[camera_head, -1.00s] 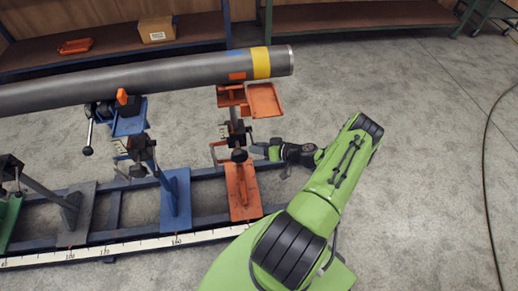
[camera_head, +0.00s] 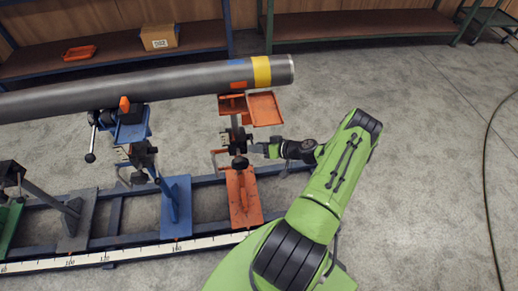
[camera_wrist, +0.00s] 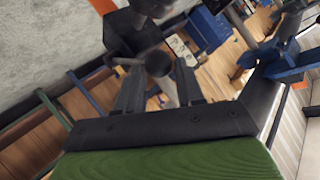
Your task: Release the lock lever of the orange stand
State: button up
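The orange stand (camera_head: 243,197) stands upright on the blue rail frame, under the right end of the grey pipe (camera_head: 150,85). Its dark clamp block with knobs (camera_head: 239,162) sits partway up its post. My gripper (camera_head: 258,148) is just right of this clamp, pointing left at it. In the wrist view my gripper's two fingers (camera_wrist: 159,85) are apart, with a dark round knob (camera_wrist: 158,64) showing between their tips. I cannot tell whether the fingers touch it. Which part is the lock lever is too small to tell.
A blue stand (camera_head: 175,205) stands left of the orange one, with a green stand (camera_head: 9,215) farther left. A scale strip (camera_head: 130,252) runs along the rail's front. Shelves (camera_head: 350,22) line the back wall. The floor on the right is clear except for a cable (camera_head: 487,150).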

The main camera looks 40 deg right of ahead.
jog(key=o, duration=0.3)
jog(key=shift+f, duration=0.1)
jog(key=shift+s, duration=0.15)
jog(key=p+v, duration=0.1)
jog(key=v, duration=1.4)
jog(key=shift+s+d+r+p, duration=0.15)
jog(key=shift+s+r+p, duration=0.1)
jog(key=shift+p, duration=0.1)
